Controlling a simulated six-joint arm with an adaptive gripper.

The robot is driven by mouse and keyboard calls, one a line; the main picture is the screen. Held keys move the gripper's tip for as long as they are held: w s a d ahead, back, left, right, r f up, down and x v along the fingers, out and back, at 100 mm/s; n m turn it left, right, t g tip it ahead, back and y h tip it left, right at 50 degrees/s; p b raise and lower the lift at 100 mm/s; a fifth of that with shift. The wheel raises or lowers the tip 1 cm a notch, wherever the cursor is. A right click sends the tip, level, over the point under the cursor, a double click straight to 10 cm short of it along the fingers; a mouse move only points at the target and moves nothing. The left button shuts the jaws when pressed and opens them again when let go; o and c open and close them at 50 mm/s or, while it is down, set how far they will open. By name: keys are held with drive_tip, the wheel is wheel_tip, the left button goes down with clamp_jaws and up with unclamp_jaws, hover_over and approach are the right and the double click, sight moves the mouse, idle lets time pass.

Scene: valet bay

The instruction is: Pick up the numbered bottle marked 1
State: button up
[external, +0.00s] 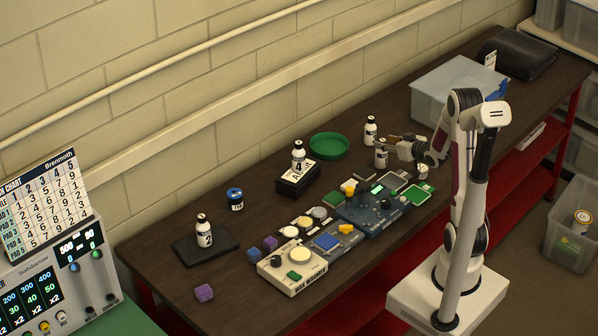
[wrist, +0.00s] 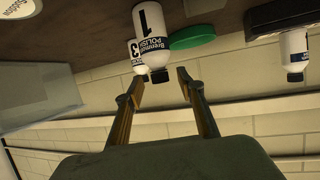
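The white bottle marked 1 (wrist: 151,27), with a black cap and a "Polish" label, appears upside down in the wrist view. In the external view it is the bottle (external: 381,154) beside my gripper (external: 390,141). My gripper (wrist: 159,78) is open, with its two fingers apart. The bottle's cap shows between the fingertips in the wrist view; I cannot tell whether they touch it. A bottle marked 3 (wrist: 135,53) is partly hidden behind bottle 1. In the external view, it stands just behind (external: 370,130).
A green dish (external: 328,145) lies left of the bottles. One bottle (external: 298,156) stands on a black box (external: 297,181); the bottle marked 2 (external: 204,232) stands on a black pad. Several devices and a blue board (external: 369,208) lie in front. A translucent bin (external: 449,91) stands to the right.

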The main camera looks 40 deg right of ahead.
drive_tip(key=shift+x, duration=1.2)
clamp_jaws()
